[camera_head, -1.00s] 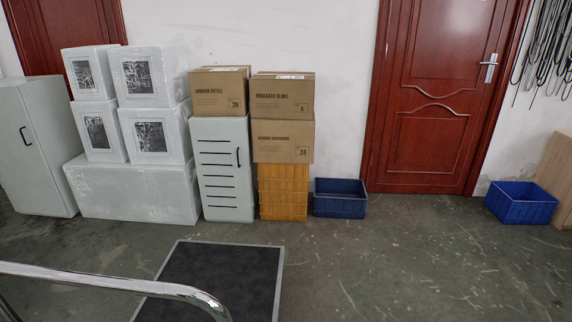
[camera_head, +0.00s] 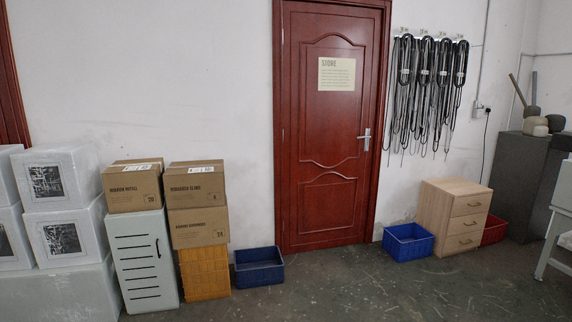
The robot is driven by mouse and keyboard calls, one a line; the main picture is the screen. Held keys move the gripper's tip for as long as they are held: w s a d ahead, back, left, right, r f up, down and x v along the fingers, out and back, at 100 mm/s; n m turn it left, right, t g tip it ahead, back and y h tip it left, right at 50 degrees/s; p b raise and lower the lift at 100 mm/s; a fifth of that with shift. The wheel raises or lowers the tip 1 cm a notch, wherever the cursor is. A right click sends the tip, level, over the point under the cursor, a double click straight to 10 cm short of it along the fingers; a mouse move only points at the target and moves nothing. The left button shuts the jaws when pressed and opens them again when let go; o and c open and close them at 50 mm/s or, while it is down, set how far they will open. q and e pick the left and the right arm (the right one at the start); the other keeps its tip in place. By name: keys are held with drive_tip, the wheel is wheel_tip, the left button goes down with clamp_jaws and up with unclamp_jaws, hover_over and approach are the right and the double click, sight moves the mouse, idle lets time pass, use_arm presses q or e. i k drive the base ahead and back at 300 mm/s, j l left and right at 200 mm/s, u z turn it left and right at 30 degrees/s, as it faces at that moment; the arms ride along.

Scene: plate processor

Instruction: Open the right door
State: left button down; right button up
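The right door (camera_head: 325,140) is a dark red panelled door in the back wall, right of the picture's middle. It is shut in its red frame (camera_head: 278,150). A cream sign (camera_head: 336,74) reading STORE hangs on its upper part. Its silver lever handle (camera_head: 366,138) is on the door's right side. At the left edge, part of another red door or frame (camera_head: 10,95) shows. Neither of my grippers is in view.
Blue crates stand on the floor left (camera_head: 259,268) and right (camera_head: 408,243) of the door. A wooden drawer cabinet (camera_head: 440,222) is further right. Cartons (camera_head: 195,187) and a grey cabinet (camera_head: 143,262) stand left. The floor before the door (camera_head: 340,285) is clear.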

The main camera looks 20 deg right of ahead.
sight(331, 52)
drive_tip(key=i+l+z, duration=0.5)
drive_tip(key=l, duration=0.15)
drive_tip(key=i+l+z, duration=0.5)
drive_tip(key=i, duration=0.15)
drive_tip(key=i+l+z, duration=0.15)
drive_tip(key=i+z, duration=0.15)
drive_tip(key=i, duration=0.35)
drive_tip(key=i+z, duration=0.3)
drive_tip(key=i, duration=2.1)
